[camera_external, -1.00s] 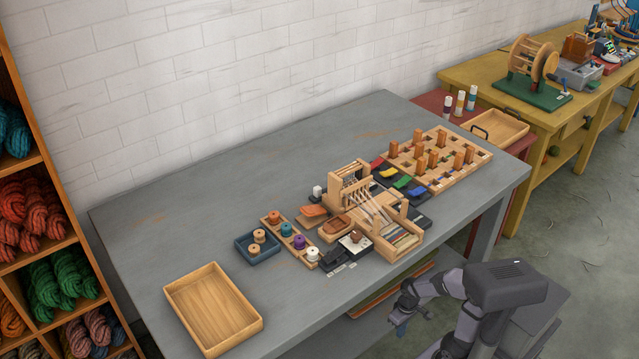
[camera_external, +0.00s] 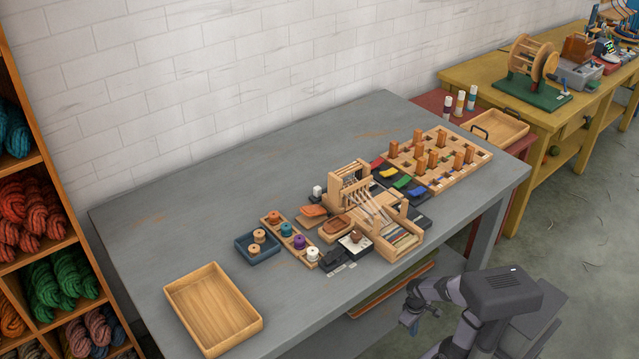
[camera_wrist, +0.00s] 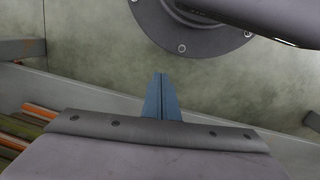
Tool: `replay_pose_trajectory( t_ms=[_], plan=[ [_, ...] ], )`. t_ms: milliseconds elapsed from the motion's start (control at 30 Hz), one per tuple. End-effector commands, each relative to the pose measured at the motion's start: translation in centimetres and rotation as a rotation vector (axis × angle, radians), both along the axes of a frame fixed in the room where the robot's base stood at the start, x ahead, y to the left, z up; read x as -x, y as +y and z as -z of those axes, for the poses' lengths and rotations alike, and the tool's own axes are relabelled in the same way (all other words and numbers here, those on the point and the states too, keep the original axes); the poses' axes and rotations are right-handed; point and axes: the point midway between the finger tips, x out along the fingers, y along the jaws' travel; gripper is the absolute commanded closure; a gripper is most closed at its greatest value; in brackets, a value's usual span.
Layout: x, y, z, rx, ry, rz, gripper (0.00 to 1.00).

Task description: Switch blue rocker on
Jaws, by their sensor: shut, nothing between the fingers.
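A yellow one (camera_external: 389,172) sits between red and green. My gripper (camera_external: 411,325) is off the table's front edge, low and well apart from the rockers. In the wrist view its blue fingers (camera_wrist: 160,100) are together and empty, with the floor behind them. No rocker shows in the wrist view.
The loom (camera_external: 372,215) stands left of and in front of the rockers. A pegboard (camera_external: 440,160) with upright wooden pegs stands behind them to the right. Spools, a blue tray (camera_external: 258,258) and a wooden tray (camera_external: 213,310) are further left. The grey table's (camera_external: 190,220) back left is clear.

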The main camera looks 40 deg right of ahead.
Motion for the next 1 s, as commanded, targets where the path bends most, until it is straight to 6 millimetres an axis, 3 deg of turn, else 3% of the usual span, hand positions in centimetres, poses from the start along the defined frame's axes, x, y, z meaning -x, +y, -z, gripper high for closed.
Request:
replay_pose_trajectory(
  t_ms=[33,200,367,567,800,1000],
  plan=[
    [0.6,-1.1,1.1,0.021,0.014,-0.012,1.00],
    [3.1,-4.9,1.7,0.083,0.091,-0.059,1.00],
    [5.6,-4.6,-1.7,-0.008,0.171,0.030,1.00],
    [7.0,-0.9,-7.3,-0.265,0.218,0.196,1.00],
    [4.9,4.3,-18.4,-0.702,0.132,0.333,1.00],
    [4.2,4.1,-23.9,-0.787,0.059,0.313,1.00]
  ],
)
